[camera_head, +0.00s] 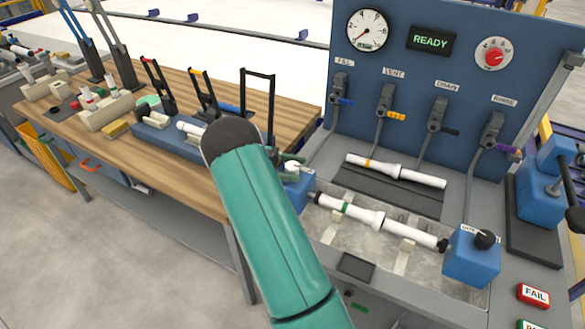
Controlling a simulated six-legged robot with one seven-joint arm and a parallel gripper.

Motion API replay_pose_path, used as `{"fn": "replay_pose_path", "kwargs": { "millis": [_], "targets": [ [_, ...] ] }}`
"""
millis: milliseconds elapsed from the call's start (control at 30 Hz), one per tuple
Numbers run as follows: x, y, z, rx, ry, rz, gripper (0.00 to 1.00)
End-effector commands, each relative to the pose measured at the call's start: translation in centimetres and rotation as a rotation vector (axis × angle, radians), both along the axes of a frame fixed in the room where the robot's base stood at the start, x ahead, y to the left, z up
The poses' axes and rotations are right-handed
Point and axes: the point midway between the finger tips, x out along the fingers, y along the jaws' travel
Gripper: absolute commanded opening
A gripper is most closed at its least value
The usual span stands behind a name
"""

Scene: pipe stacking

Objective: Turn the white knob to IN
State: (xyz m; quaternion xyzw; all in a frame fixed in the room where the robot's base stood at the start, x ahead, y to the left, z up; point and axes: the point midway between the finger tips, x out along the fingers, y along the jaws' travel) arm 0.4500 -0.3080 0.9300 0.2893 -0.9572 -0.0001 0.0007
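A small white piece (292,168), which looks like the white knob, shows just right of my arm above a blue block (300,187) at the tank's left end. It is mostly hidden. My gripper (289,163) is at this piece, with only dark and greenish finger parts showing behind my teal arm. Whether the fingers are shut on it or only around it cannot be seen. A matching blue block (471,262) with a black knob (485,240) stands at the tank's right end. The IN marking cannot be read.
A white pipe with a green band (365,214) lies across the tank between the blue blocks. Another white pipe (395,171) lies on the dark mat behind. The blue panel (450,70) carries a gauge, a READY display, a red knob and levers. A wooden bench (190,90) is left.

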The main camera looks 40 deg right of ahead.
Motion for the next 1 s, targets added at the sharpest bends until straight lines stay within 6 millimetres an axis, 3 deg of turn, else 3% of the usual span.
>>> {"fn": "replay_pose_path", "kwargs": {
  "millis": [267,533,700,1000],
  "targets": [
    [0.7,0.4,0.0,0.001,-0.001,0.003,0.60],
    [4.5,3.0,-0.1,-0.002,-0.001,0.004,0.60],
    [5.9,3.9,0.0,-0.002,0.001,0.002,0.60],
    [6.3,4.2,0.0,0.000,0.000,0.000,0.60]
  ]
}}
